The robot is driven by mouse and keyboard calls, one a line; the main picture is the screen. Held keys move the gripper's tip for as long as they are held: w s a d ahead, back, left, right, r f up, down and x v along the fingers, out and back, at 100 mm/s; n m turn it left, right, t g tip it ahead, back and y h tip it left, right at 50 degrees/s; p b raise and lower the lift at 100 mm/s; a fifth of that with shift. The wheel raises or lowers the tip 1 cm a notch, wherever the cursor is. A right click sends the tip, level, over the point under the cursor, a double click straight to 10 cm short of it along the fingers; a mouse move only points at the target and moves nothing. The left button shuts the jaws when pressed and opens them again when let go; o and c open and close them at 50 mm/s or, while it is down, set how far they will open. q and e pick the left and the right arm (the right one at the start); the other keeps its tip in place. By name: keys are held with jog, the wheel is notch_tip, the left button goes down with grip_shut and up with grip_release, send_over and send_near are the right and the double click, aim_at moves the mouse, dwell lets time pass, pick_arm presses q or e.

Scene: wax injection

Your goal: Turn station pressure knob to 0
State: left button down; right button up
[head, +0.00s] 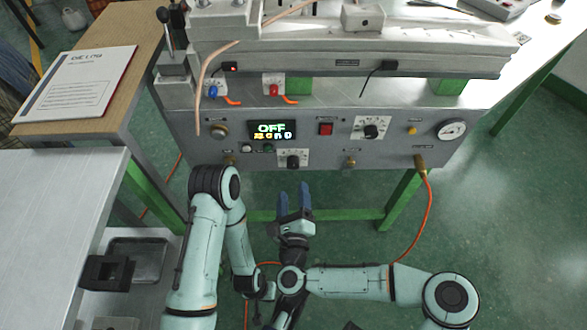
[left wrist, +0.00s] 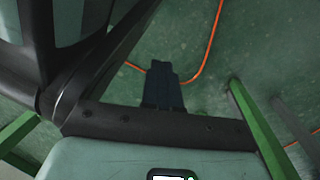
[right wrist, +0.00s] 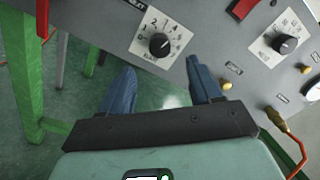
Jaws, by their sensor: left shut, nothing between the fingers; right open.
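Two black dial knobs with white scale plates are on the grey front panel. The lower knob (head: 292,159) also shows in the right wrist view (right wrist: 160,45). The upper right knob (head: 371,128) shows there too (right wrist: 285,44). I cannot read which one is labelled station pressure, nor their exact settings. My right gripper (head: 294,192) is open and empty, below the lower knob and apart from it; its blue fingers (right wrist: 163,78) straddle the space under that knob. My left gripper (left wrist: 160,72) is shut and empty, over the green floor away from the panel.
The panel also holds an OFF display (head: 271,130), a red switch (head: 325,129), a round gauge (head: 451,130) and brass fittings. An orange hose (head: 429,215) hangs at the right. A green table leg (head: 398,200) stands below. A metal table (head: 60,200) is at the left.

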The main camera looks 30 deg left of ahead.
aim_at(292, 166)
pick_arm(q)
jog(key=shift+g, duration=0.8)
jog(key=s, duration=0.1)
jog(key=s+f+b, duration=0.1)
jog(key=s, duration=0.1)
jog(key=s+f+b, duration=0.1)
jog(key=shift+s+a+f, duration=0.25)
jog(key=shift+s+a, duration=0.05)
jog(key=shift+s, duration=0.05)
pick_arm(e)
jog(key=x, duration=0.9)
pick_arm(q)
jog(key=shift+w, duration=0.1)
pick_arm(e)
jog(key=c, duration=1)
